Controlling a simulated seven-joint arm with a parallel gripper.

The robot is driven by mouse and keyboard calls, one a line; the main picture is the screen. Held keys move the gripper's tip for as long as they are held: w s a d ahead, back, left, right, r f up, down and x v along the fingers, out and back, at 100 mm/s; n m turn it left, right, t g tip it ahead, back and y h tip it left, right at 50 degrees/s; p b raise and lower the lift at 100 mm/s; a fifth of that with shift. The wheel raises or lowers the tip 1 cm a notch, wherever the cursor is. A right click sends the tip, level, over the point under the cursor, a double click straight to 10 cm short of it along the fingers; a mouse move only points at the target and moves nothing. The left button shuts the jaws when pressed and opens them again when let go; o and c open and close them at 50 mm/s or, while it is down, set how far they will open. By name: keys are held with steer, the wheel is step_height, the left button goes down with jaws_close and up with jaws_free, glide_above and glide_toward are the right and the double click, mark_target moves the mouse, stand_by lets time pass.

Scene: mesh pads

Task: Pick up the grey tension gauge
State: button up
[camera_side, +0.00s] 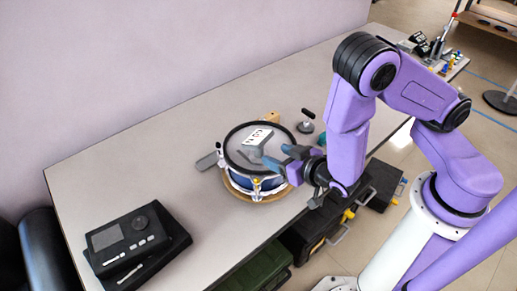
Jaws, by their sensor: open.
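A snare-type drum (233,158) with a dark rim and blue shell stands on the table. On its head lie a pale card-like piece (258,136) with red marks and a small grey item (250,157), blurred at this size. A grey round-based object (306,126) with a black top stands behind the drum. I cannot tell for sure which of these is the grey tension gauge. My gripper (275,157) is open, its blue-grey fingers reaching over the drum's right rim, close to the small grey item. Nothing shows between the fingers.
A flat grey piece (207,161) lies left of the drum, and a tan block (273,117) stands behind it. A black device with a screen and knob (126,239) sits at the table's left front. The table (150,160) between is clear. A wall runs behind; cases stand below the front edge.

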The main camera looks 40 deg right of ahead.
mark_target(262, 150)
steer(key=x, duration=0.4)
steer(key=shift+w+f, duration=0.2)
steer(key=shift+w, duration=0.15)
steer(key=x, duration=0.4)
steer(key=shift+s+d+f, duration=0.15)
steer(key=shift+d+f, duration=0.05)
steer(key=shift+f, duration=0.1)
steer(key=shift+w+f, duration=0.2)
steer(key=shift+w, duration=0.3)
steer(key=shift+c, duration=0.3)
steer(key=shift+a, duration=0.1)
jaws_close()
